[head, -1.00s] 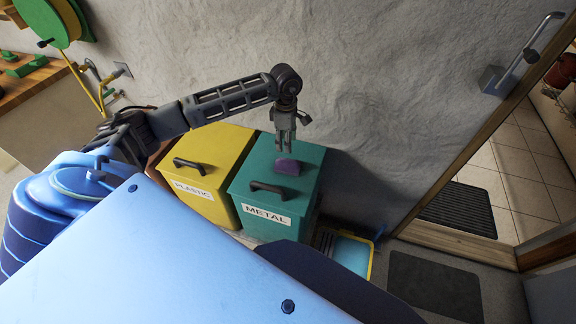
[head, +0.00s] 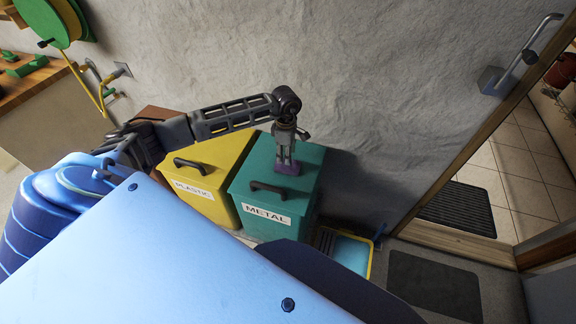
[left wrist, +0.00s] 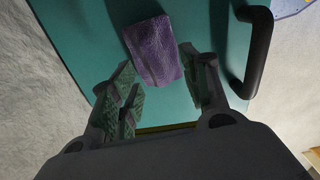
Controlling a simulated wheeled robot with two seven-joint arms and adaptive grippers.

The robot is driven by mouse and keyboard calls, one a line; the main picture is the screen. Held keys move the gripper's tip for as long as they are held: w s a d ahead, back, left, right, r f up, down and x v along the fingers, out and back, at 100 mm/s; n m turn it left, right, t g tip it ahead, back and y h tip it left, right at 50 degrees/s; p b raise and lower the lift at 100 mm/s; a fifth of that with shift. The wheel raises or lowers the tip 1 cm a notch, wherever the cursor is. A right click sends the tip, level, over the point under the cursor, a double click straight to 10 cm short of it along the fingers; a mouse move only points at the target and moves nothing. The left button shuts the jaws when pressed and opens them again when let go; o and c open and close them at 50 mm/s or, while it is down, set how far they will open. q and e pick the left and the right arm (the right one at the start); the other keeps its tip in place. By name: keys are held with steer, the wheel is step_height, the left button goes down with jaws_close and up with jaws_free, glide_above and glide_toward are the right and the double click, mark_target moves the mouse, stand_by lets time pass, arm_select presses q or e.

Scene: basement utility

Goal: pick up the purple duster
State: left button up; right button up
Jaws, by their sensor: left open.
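The purple duster (head: 290,170) lies on the lid of the teal bin marked METAL (head: 252,168), behind the bin's black handle. My left gripper (head: 285,162) is right above it, pointing down, and partly covers it in the head view. In the left wrist view the duster (left wrist: 155,52) is a textured purple block just ahead of the fingertips. My left gripper (left wrist: 160,92) is open there, with its fingers apart and the near end of the duster between or just past their tips. I cannot tell whether the fingers touch it. My right gripper is not in view.
The bin's black handle (head: 268,187) stands close to the duster; it also shows in the left wrist view (left wrist: 257,50). A yellow bin marked PLASTIC (head: 217,182) stands to the left. A grey wall (head: 370,70) rises behind. A blue tray (head: 352,253) lies right of the bins.

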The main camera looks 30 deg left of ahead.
arm_select(q)
steer(key=shift+w+d+f, duration=0.1)
steer(key=shift+f, duration=0.35)
steer(key=f, duration=0.3)
steer(key=shift+w+f+p, duration=0.15)
steer(key=shift+w+p, duration=0.15)
steer(key=shift+p, duration=0.1)
steer(key=shift+f, duration=0.45)
steer(key=shift+c, duration=0.6)
jaws_close()
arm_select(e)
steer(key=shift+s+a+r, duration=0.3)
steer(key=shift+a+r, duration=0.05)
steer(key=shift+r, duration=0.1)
